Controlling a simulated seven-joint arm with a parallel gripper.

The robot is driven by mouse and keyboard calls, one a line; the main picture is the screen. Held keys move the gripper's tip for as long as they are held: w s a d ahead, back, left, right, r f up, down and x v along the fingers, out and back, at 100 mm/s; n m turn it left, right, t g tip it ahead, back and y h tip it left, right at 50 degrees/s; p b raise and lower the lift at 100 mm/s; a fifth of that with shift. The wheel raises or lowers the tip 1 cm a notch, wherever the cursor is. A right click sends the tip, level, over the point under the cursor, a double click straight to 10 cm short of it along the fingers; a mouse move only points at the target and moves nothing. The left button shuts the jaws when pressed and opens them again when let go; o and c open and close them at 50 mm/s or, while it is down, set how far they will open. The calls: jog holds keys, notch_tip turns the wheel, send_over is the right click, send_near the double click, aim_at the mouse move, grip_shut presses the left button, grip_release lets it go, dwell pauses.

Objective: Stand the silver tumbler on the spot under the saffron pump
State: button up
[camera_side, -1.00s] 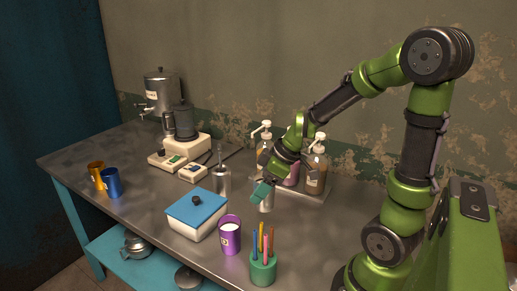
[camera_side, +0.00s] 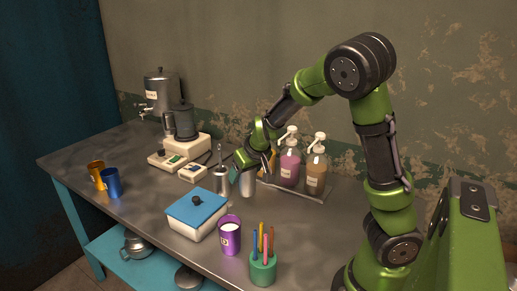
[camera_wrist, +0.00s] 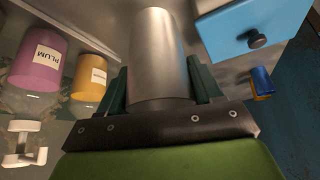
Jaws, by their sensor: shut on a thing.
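My gripper (camera_side: 243,160) is shut on the silver tumbler (camera_side: 247,186), which hangs upright below it, left of the pump bottles. In the wrist view the tumbler (camera_wrist: 158,55) sits between my two green fingers (camera_wrist: 160,92). I cannot tell whether its base touches the table. The saffron pump bottle (camera_side: 271,161) is the leftmost of the pump bottles and is partly hidden behind my gripper. In the wrist view the saffron bottle (camera_wrist: 90,78) is left of the tumbler, apart from it. The spot under its pump is hidden.
The plum bottle (camera_side: 289,168) and a brown pump bottle (camera_side: 316,174) share a tray (camera_side: 314,198). A metal cup with a utensil (camera_side: 221,184) stands close left of the tumbler. A blue-lidded box (camera_side: 197,214), purple cup (camera_side: 230,240) and pencil holder (camera_side: 263,270) stand in front.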

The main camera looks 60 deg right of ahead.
jog(key=w+d+r+m+g+h, duration=0.25)
jog(key=d+r+m, duration=0.25)
jog(key=r+m, duration=0.25)
jog(key=f, duration=0.4)
jog(key=f+m, duration=0.1)
jog(key=f, duration=0.4)
jog(key=f+m+g, duration=0.1)
jog(key=f, duration=0.4)
jog(key=shift+s+a+f+h, duration=0.15)
jog(key=shift+s+f+h, duration=0.05)
jog(key=shift+s+h, duration=0.15)
jog(key=d, duration=0.1)
jog(key=w+d, duration=0.1)
jog(key=d, duration=0.1)
jog(key=shift+w+d+r, duration=0.2)
jog(key=shift+w+d, duration=0.05)
jog(key=shift+d, duration=0.05)
jog(key=d, duration=0.2)
jog(key=w+d, duration=0.1)
jog(key=d, duration=0.1)
jog(key=shift+w, duration=0.15)
jog(key=shift+a+f, duration=0.2)
jog(key=shift+f, duration=0.4)
jog(key=o, duration=1.2)
jog(key=shift+f, duration=0.1)
